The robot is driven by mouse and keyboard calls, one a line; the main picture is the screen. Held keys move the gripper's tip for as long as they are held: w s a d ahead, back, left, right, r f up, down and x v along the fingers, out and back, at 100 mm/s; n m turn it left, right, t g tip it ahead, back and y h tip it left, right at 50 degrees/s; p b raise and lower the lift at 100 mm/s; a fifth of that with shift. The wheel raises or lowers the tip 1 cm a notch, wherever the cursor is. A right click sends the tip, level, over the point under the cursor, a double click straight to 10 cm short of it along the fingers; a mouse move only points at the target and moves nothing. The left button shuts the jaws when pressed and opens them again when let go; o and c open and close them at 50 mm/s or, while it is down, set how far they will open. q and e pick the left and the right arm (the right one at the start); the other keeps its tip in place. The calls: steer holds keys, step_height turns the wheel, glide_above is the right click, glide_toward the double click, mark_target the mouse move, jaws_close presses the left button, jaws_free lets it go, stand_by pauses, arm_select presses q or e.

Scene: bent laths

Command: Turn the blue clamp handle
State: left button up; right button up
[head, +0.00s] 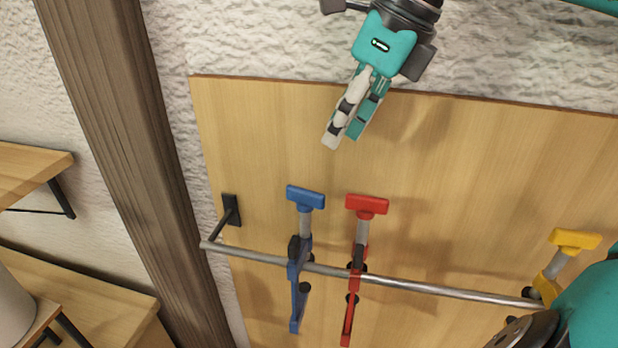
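The blue clamp (300,265) hangs on a metal rail, with its blue T-shaped handle (305,197) at the top and its bar pointing down. My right gripper (343,140) is in front of the upper part of the wooden board, above and a little right of the blue handle. It is apart from the handle and holds nothing that I can see. Its two fingers look close together and partly overlap in this view, so its opening is unclear. My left gripper is not in view.
A red clamp (357,260) hangs close to the right of the blue one. A yellow clamp (560,262) is farther right, partly hidden by my arm. The rail (430,289) crosses the wooden board (480,170). A wooden post (125,130) and shelves (30,172) stand left.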

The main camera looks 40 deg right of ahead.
mark_target(306, 189)
steer(key=p+x, duration=0.1)
steer(key=x, duration=0.6)
steer(key=shift+w+d+f+p, duration=0.1)
steer(key=shift+w+f+p, duration=0.15)
steer(key=shift+w+p, duration=0.15)
steer(key=x, duration=0.2)
steer(key=shift+f+p, duration=0.3)
steer(key=shift+w+a+f, duration=0.15)
steer(key=shift+a+f, duration=0.15)
steer(key=shift+f, duration=0.45)
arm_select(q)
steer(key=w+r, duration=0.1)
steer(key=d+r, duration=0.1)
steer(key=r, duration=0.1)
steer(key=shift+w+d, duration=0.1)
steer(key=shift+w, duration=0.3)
arm_select(e)
steer(key=shift+c, duration=0.3)
jaws_close()
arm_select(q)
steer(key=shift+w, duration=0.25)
